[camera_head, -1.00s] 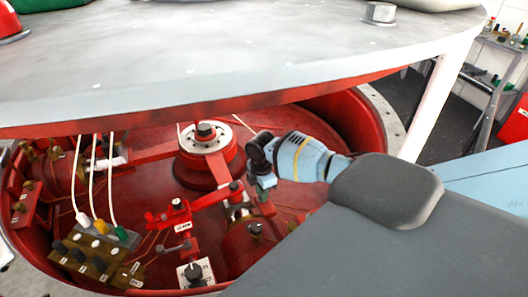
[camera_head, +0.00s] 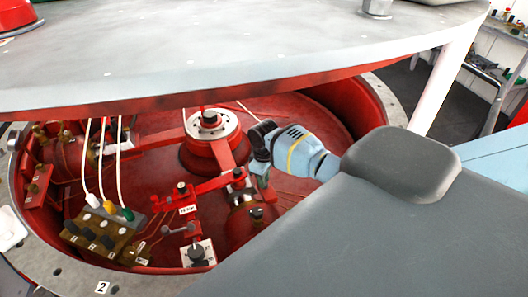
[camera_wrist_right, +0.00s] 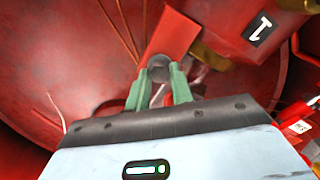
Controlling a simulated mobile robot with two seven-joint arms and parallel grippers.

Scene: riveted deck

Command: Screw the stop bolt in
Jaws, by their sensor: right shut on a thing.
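My right gripper (camera_head: 259,181) reaches into the red round well from the right, beside the red lever arm. In the right wrist view its two green fingers (camera_wrist_right: 158,92) are shut on a dark grey round piece, which looks like the stop bolt's head (camera_wrist_right: 159,68). The bolt sits at the near end of a flat red bar (camera_wrist_right: 175,34). How deep its thread sits is hidden. In the head view the gripper covers the bolt. My left gripper is not in view.
A large grey disc (camera_head: 190,60) overhangs the well. A central hub (camera_head: 210,122) stands left of the gripper. A brown connector block (camera_head: 105,230) with white cables is at the left. A red clamp (camera_head: 182,192) and a white-plated knob (camera_head: 198,253) lie in front.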

